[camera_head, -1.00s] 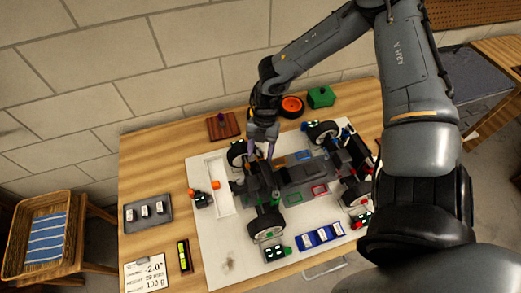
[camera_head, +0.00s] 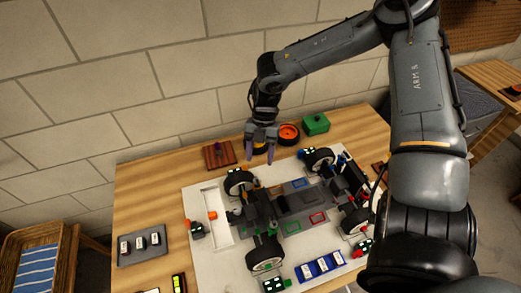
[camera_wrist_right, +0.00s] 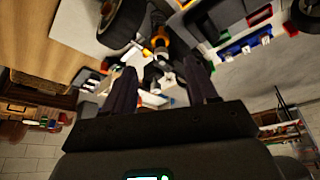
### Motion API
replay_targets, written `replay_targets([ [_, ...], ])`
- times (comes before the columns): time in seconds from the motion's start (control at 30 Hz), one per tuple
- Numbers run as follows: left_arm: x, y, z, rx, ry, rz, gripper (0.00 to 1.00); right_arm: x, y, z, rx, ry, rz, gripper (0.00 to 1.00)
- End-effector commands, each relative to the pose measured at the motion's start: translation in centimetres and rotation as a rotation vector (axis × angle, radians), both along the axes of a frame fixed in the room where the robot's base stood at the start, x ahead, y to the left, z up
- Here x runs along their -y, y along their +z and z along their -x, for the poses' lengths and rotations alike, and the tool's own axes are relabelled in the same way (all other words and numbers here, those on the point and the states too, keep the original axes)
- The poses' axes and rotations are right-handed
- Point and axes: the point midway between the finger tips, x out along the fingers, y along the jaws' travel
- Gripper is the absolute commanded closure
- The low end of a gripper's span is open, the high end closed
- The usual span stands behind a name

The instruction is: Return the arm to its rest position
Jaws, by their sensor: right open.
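My right gripper (camera_head: 260,155) hangs at the end of the right arm, above the back edge of the white mat, behind the racecar. Its two fingers are apart with nothing between them. In the right wrist view the dark fingers of my right gripper (camera_wrist_right: 160,90) are also spread, with part of the car beyond them. The racecar (camera_head: 295,200) rests on the mat with its dark chassis and black wheels. A wheel (camera_wrist_right: 122,22) shows at the top of the right wrist view. My left gripper is not in view.
A grey tray (camera_head: 142,245) lies at the left. A blue tray (camera_head: 319,265) sits in front of the car. Space above the table is open.

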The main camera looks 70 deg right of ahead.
Motion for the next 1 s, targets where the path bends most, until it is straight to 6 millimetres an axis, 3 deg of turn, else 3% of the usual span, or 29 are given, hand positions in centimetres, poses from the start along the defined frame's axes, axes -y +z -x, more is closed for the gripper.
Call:
replay_targets([
  [0.2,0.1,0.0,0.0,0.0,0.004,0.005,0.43,0.4,1.1,0.0,-0.001,-0.001,-0.001,0.43],
  [0.67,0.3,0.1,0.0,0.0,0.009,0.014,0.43,0.5,1.3,-0.1,-0.001,-0.001,-0.001,0.43],
  [0.77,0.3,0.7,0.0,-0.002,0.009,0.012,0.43,0.5,2.0,-0.1,-0.001,-0.001,-0.001,0.43],
  [1.0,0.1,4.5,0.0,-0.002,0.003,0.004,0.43,0.5,5.8,-0.1,-0.001,-0.001,-0.001,0.43],
])
